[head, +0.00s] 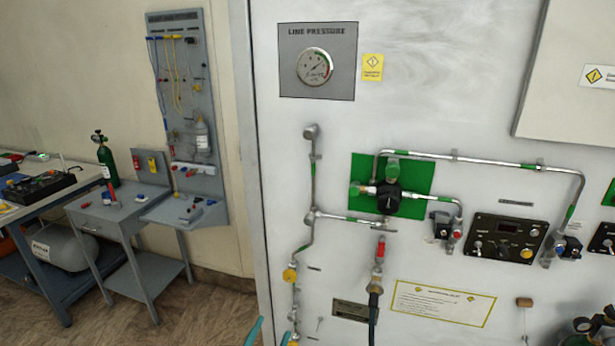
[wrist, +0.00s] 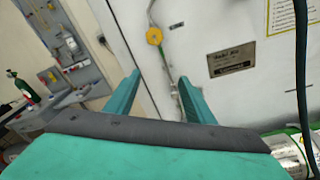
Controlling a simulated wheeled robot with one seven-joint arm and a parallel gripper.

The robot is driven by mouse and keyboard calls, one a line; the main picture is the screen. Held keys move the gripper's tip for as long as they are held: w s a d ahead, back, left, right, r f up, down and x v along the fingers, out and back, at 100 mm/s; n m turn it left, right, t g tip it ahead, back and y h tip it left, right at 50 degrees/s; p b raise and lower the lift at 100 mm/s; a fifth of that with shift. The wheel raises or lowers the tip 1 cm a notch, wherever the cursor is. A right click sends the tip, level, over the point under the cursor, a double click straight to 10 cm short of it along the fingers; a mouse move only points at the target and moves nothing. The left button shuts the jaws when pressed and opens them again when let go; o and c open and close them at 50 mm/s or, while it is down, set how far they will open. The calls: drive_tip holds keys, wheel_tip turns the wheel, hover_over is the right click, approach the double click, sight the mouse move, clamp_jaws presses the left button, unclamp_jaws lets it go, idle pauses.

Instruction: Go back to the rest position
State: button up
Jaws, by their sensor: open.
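My gripper (wrist: 160,85) shows in the wrist view as two teal fingers spread apart with nothing between them. It points at the lower left part of the white trainer panel (wrist: 205,25). Beyond the fingertips are a thin pipe and a yellow valve knob (wrist: 154,36), apart from the fingers. In the head view only a small teal part of my gripper shows at the bottom edge, left of the lower pipe. The same yellow knob appears to be the one on the pipe in the head view (head: 290,275).
The panel carries a pressure gauge (head: 315,67), a black regulator (head: 388,197) on a green plate, and a switch box (head: 507,238). A black hose (head: 374,300) hangs from a red fitting. A grey side table (head: 120,212) and a workbench stand left. Floor between shows clear.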

drive_tip(key=s+d+f+m+g+y, duration=0.1)
drive_tip(key=s+f+m+y, duration=0.1)
drive_tip(key=s+f+m, duration=0.65)
drive_tip(key=s+d+f+m+g+y, duration=0.15)
drive_tip(key=s+f+m, duration=0.3)
drive_tip(key=s, duration=0.65)
drive_tip(key=s+d+r+m, duration=0.1)
drive_tip(key=s+d+m, duration=0.2)
drive_tip(key=s+m, duration=0.4)
drive_tip(key=s+d+r+m+t, duration=0.1)
drive_tip(key=s+d+m, duration=0.3)
drive_tip(key=s+m, duration=0.4)
drive_tip(key=shift+v, duration=1.9)
drive_tip(key=shift+s+f, duration=0.15)
drive_tip(key=shift+f, duration=0.05)
